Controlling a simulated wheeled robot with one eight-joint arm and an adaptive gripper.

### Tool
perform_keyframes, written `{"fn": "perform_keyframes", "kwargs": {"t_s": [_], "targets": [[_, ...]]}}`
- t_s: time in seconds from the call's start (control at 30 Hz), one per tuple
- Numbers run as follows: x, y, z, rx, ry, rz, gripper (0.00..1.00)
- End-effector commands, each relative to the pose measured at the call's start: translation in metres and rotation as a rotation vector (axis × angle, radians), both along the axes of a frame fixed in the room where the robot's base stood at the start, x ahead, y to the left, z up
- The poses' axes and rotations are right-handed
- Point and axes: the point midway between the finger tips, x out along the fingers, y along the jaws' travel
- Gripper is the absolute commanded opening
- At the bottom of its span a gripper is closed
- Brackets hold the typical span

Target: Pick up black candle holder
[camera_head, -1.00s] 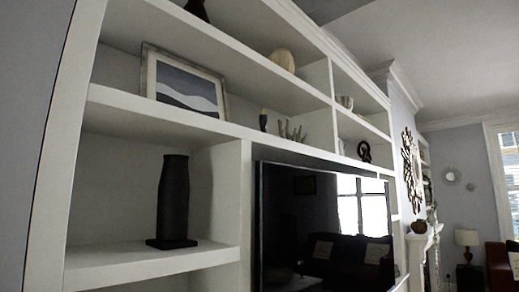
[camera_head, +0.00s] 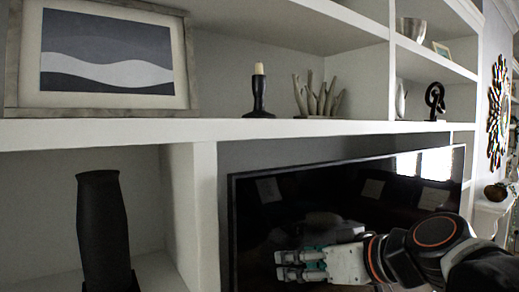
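The black candle holder (camera_head: 259,98) stands upright on the upper shelf, right of the framed picture. A short pale candle (camera_head: 259,69) sits in its top. My gripper (camera_head: 284,265) is low in front of the television, below the shelf and well apart from the candle holder. Its fingers point left. They lie close to each other in this side view, and I cannot tell how far apart they are. I see nothing held between them.
Coral-like decor (camera_head: 318,98) stands right of the candle holder, and the framed picture (camera_head: 108,55) leans at left. The white shelf edge (camera_head: 290,129) runs above the television (camera_head: 290,205). A tall dark vase (camera_head: 103,225) stands in the lower left compartment.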

Motion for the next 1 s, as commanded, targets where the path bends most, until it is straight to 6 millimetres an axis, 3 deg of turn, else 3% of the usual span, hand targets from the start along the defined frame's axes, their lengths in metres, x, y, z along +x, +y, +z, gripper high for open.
{"fn": "perform_keyframes", "kwargs": {"t_s": [0.03, 0.1, 0.3, 0.5, 0.6, 0.7, 0.87, 1.0], "targets": [[0.008, 0.001, 0.042, 0.015, -0.035, 0.010, 0.53], [0.018, 0.004, 0.083, 0.035, -0.088, 0.024, 0.53], [0.046, 0.004, 0.197, 0.084, -0.241, 0.043, 0.53], [0.069, -0.002, 0.288, 0.117, -0.373, 0.033, 0.53], [0.076, -0.005, 0.316, 0.126, -0.416, 0.026, 0.53], [0.080, -0.007, 0.331, 0.132, -0.442, 0.020, 0.53], [0.090, -0.002, 0.338, 0.134, -0.455, 0.020, 0.53], [0.110, 0.014, 0.338, 0.134, -0.455, 0.022, 0.53]]}}
